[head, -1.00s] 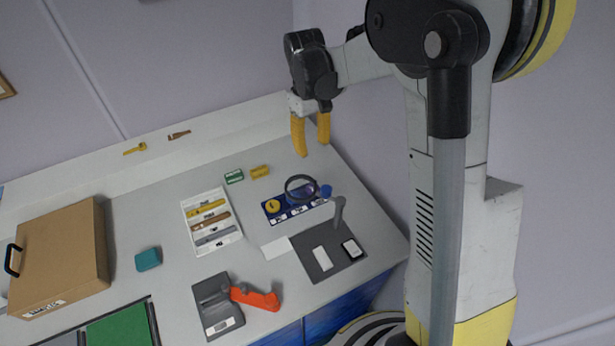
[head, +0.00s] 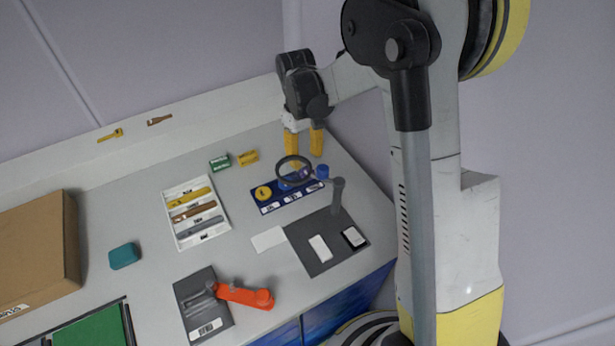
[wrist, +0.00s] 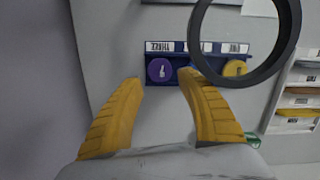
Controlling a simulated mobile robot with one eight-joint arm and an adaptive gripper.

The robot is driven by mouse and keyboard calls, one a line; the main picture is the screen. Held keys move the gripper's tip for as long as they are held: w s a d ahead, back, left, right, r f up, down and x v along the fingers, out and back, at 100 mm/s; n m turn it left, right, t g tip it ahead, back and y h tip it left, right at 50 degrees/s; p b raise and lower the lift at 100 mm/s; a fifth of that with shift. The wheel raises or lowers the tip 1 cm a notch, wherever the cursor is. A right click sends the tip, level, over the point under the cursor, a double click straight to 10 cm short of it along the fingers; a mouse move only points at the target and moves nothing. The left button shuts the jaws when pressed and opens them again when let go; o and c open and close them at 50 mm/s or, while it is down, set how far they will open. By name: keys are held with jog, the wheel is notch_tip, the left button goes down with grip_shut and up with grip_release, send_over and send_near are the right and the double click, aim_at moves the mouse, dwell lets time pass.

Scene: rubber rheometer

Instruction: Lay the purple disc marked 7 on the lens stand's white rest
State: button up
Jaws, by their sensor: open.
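The purple disc marked 7 (wrist: 160,70) sits in the blue rack (wrist: 210,49), at the left end in the wrist view. In the head view I cannot make it out clearly behind the lens ring and arm. My gripper (wrist: 160,78) is open and empty, its yellow fingertips pointing toward the purple disc and apart from it. In the head view my gripper (head: 304,153) is above the far right end of the rack (head: 290,203). The lens stand has a dark base (head: 311,262), a post (head: 337,196) and a black ring (head: 280,176). A white rest (head: 320,248) lies on the base.
The lens ring (wrist: 284,62) overhangs the rack close to my right finger. A yellow disc (head: 263,193) and a blue disc share the rack.

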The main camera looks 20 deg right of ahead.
jog(key=f+b, duration=0.1)
jog(key=f, duration=0.1)
jog(key=f+b, duration=0.1)
jog(key=f, duration=0.2)
jog(key=shift+s+d+f, duration=0.1)
jog(key=shift+s+f, duration=0.1)
jog(key=shift+r, duration=0.1)
jog(key=c, duration=0.6)
jog(key=shift+o, duration=0.2)
jog(key=shift+r, duration=0.1)
